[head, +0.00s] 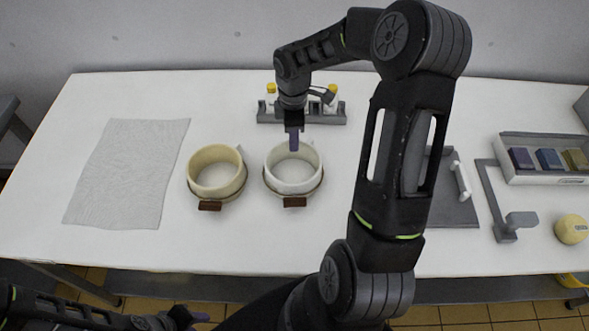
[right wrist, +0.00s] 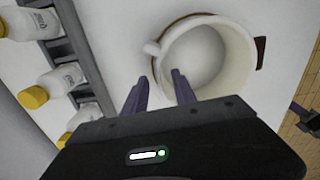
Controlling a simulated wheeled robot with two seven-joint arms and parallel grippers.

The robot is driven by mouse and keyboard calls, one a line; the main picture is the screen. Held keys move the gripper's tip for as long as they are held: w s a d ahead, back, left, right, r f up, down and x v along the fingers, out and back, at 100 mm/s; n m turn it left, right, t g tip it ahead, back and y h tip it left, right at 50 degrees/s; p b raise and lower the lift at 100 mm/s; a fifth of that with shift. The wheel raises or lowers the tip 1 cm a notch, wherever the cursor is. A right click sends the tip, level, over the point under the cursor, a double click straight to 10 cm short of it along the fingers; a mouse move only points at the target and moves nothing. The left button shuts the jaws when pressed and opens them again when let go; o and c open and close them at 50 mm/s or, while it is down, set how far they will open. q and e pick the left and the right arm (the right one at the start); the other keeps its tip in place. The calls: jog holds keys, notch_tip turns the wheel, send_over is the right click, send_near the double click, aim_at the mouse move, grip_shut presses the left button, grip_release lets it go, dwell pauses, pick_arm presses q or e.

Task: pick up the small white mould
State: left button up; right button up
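A round white mould (head: 292,180) stands upright on the white table, with a brown tab at its front and a small handle at its back. It also shows in the right wrist view (right wrist: 232,62), where its inside looks empty. My right gripper (head: 294,142) points down at the mould's back rim. In the right wrist view its two fingers (right wrist: 160,88) are apart, with the handle just beyond them and nothing between them. Whether a finger touches the rim, I cannot tell. My left gripper (head: 196,317) is low at the front, partly cut off, its fingers unclear.
A similar cream mould (head: 216,172) stands close on the left. A grey rack (head: 266,114) with yellow-capped bottles is behind. A grey cloth (head: 130,170) lies at left. A tray of coloured blocks (head: 508,169) and a yellow round object (head: 571,229) are at right.

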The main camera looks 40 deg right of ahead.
aim_at(293, 158)
notch_tip(293, 158, down, 5)
jog(key=b, duration=0.4)
jog(key=shift+f, duration=0.1)
jog(key=shift+c, duration=0.5)
grip_shut()
dwell(1.3)
